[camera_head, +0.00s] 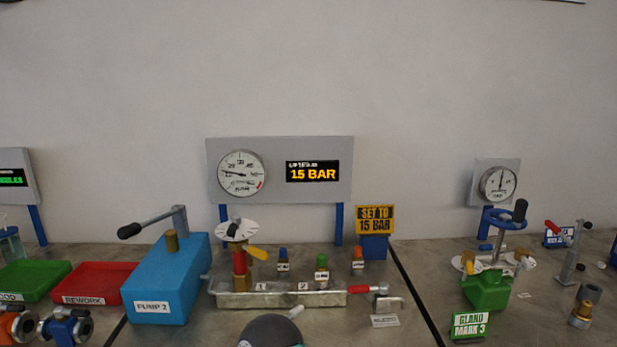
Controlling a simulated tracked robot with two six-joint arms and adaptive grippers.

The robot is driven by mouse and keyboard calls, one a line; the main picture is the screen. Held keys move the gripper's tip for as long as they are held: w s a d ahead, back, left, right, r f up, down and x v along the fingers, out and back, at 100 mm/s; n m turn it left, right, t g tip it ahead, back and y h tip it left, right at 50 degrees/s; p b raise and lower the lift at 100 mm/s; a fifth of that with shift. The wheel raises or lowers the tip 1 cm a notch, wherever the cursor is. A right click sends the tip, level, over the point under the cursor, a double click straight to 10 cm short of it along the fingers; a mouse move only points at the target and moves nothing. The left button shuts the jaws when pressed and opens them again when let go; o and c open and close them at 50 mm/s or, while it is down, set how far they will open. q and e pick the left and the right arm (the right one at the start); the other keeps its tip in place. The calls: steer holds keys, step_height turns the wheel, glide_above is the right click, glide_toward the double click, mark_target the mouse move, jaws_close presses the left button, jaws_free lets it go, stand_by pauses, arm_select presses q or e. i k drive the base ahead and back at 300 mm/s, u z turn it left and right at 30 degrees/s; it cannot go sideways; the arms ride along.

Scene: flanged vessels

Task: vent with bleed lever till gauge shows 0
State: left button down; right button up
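A round white gauge (242,174) is on a grey panel in the middle. Its needle points left and slightly up, off the lower end of the scale; the exact reading is too small to tell. A lever with a red grip (361,289) sits at the right end of the metal manifold (280,299), beside a metal fitting (390,303). The small label (385,321) below it is unreadable, so I cannot tell for sure that it is the bleed lever. A yellow lever (257,252) sticks out from the red and brass valve column (239,267).
A display (312,171) reads 15 BAR; a sign (375,219) says SET TO 15 BAR. The blue PUMP 2 box (166,280) with its black-ended handle (150,224) stands left of the manifold. A green gland station (487,289) is at right, red and green trays at left.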

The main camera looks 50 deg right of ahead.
mark_target(383, 288)
steer(key=u, duration=1.15)
steer(key=i, duration=0.15)
steer(key=z, duration=3.15)
steer(key=k, duration=0.9)
steer(key=z, duration=0.15)
steer(key=i, duration=0.9)
steer(key=u, duration=0.35)
steer(key=k, duration=0.2)
steer(key=z, duration=0.2)
